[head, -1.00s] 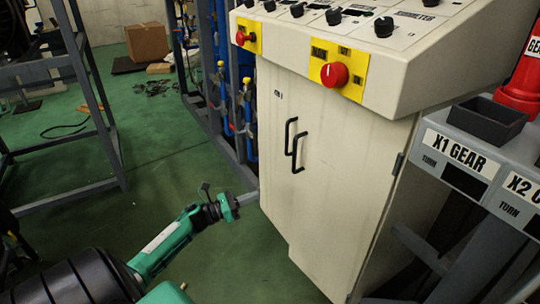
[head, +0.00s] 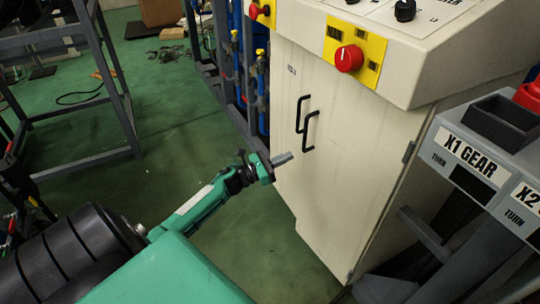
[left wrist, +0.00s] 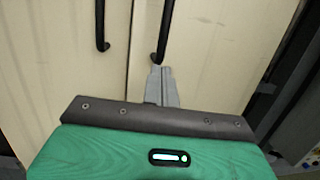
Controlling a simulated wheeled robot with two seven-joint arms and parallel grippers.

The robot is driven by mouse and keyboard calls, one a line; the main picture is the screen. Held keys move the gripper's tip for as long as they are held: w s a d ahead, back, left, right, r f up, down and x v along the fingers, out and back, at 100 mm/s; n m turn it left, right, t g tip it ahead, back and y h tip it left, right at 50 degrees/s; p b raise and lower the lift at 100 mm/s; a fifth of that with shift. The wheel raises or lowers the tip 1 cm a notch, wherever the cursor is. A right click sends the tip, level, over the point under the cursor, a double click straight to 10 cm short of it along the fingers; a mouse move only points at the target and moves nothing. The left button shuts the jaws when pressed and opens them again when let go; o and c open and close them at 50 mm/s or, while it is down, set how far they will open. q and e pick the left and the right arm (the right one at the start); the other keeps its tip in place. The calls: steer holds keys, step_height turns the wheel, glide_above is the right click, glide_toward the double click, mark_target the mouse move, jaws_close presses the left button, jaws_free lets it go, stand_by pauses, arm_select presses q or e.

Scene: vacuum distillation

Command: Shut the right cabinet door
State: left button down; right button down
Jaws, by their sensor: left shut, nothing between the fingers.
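The right cabinet door (head: 350,185) is a tall cream panel with a black bar handle (head: 309,131). Its lower edge has a small step against the left door (head: 288,125), so it looks slightly ajar; the exact gap is unclear. The left door has its own black handle (head: 299,113). My left gripper (head: 286,158) is shut and empty, its tip in front of the doors near the handles. In the left wrist view the shut fingers (left wrist: 162,80) point at the right door, by the lower end of its handle (left wrist: 162,35). Contact cannot be told. My right gripper is out of view.
A sloped control panel with a red button (head: 349,58) overhangs the doors. A grey gear stand (head: 470,150) is close on the right. Blue pipes (head: 261,90) and a metal frame (head: 130,120) stand to the left. Green floor is open between.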

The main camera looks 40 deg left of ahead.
arm_select(q)
steer(key=shift+x, duration=1.6)
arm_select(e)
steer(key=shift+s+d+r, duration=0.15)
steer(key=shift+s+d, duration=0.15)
arm_select(q)
steer(key=shift+f, duration=0.1)
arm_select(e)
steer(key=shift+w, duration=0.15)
